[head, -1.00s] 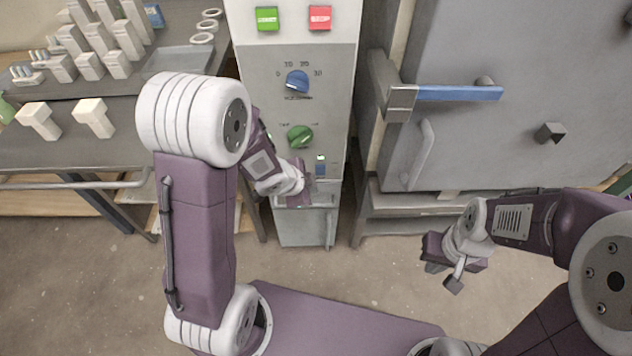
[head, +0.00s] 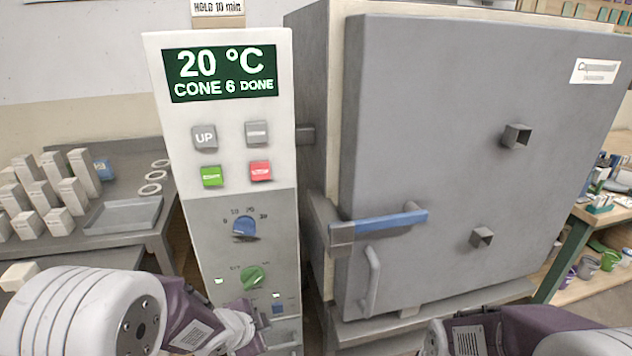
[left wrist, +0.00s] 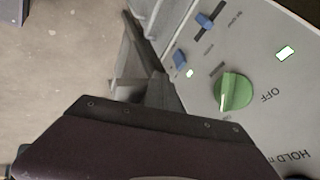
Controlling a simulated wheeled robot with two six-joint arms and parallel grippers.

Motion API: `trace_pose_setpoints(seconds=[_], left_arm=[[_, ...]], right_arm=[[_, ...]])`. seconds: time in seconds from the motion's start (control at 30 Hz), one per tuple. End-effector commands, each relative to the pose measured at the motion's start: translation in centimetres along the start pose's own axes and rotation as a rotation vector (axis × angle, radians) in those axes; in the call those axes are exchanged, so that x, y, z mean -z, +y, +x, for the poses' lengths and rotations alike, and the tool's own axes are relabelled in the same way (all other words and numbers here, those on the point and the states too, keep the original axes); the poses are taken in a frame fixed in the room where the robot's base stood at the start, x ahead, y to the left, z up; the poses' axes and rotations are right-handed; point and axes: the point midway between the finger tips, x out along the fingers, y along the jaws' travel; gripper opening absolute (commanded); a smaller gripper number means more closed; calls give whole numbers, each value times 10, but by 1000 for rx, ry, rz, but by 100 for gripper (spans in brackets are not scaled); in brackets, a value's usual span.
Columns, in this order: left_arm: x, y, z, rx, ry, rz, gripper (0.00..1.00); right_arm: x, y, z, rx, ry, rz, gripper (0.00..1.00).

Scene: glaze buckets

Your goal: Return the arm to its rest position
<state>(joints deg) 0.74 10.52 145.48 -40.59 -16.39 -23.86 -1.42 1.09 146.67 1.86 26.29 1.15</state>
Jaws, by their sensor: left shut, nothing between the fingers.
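My left arm enters the head view at the bottom left. My left gripper (head: 256,318) shows partly at the lower edge, in front of the lower part of the control panel (head: 246,215). It is just left of a small blue switch (head: 278,308) and below the green knob (head: 252,278). In the left wrist view my left gripper (left wrist: 150,125) is a dark shape, shut with nothing in it, with the green knob (left wrist: 233,92) and blue switches beyond it. My right arm shows at the bottom right of the head view; its gripper is out of the picture.
The display (head: 222,74) reads 20 °C, CONE 6 DONE. The big grey kiln door (head: 455,150) with a blue-handled latch (head: 380,222) stands right of the panel. A table with pale blocks and a tray (head: 122,215) is at left. A green-legged bench (head: 560,255) is at right.

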Motion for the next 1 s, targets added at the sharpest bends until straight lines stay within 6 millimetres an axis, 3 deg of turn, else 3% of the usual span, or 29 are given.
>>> trace_pose_setpoints(seconds=[0.07, 0.17, 0.37, 0.4, 0.8, 0.9, 1.0], left_arm=[[-16, -5, -15, 29, -97, -198, 0], [-44, 14, -34, 7, -246, -528, 0], [-71, 100, -71, -155, -578, -1150, 0], [-59, 85, -94, -148, -575, -1153, 0], [-2, 16, -207, -147, -572, -1142, 0], [8, 5, -226, -147, -572, -1141, 0], [11, 1, -232, -147, -572, -1141, 0]], right_arm=[[0, 0, 0, 0, 0, 0, 0], [0, 0, 0, 0, 0, 0, 0], [0, 0, 0, 0, 0, 0, 0], [2, 0, -28, 0, -2, 0, 0], [18, -3, -173, 0, 0, 0, 0], [20, -4, -197, 0, 0, 0, 0], [21, -4, -204, 0, 0, 0, 0]])
